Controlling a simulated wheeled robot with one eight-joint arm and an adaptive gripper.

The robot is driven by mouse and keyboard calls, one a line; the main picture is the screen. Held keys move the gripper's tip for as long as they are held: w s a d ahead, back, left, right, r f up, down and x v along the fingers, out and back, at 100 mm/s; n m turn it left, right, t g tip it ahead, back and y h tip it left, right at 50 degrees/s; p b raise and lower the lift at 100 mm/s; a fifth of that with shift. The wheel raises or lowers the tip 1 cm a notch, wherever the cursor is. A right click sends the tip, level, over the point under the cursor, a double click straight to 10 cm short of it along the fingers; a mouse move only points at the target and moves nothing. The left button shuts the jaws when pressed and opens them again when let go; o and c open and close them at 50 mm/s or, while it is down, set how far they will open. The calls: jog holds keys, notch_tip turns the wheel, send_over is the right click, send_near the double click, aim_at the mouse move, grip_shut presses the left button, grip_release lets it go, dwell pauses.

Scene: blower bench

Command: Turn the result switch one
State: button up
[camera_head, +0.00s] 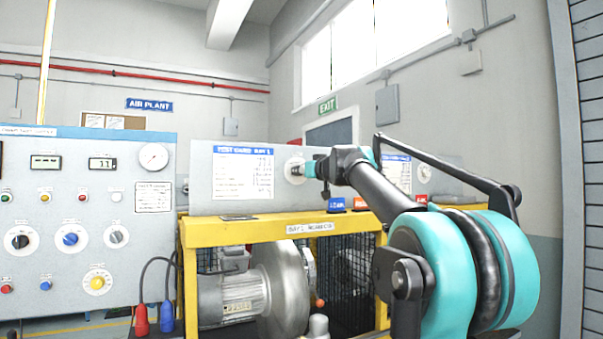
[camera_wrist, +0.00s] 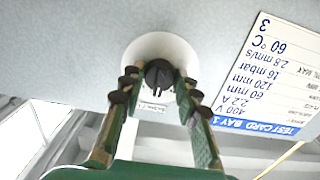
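A black rotary switch knob (camera_wrist: 158,75) sits on a round white plate (camera_wrist: 157,50) on the grey panel in the wrist view, which appears upside down. A small label by the knob is too small to read. In the wrist view my gripper (camera_wrist: 159,79) is open, with one finger on each side of the knob. Gaps show between the fingertips and the knob.
The Test Card Bay 1 card (camera_head: 243,172) is beside the switch. A second round switch plate (camera_head: 423,173) is farther right, beyond my arm. A yellow frame (camera_head: 225,233) with a blower (camera_head: 284,287) stands below. A control panel (camera_head: 85,215) with several knobs is at left.

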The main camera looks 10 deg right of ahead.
jog(key=c, duration=0.5)
jog(key=shift+c, duration=0.2)
jog(key=shift+a+m, duration=0.1)
jog(key=shift+m, duration=4.4)
jog(key=o, duration=1.2)
jog(key=shift+c, duration=0.2)
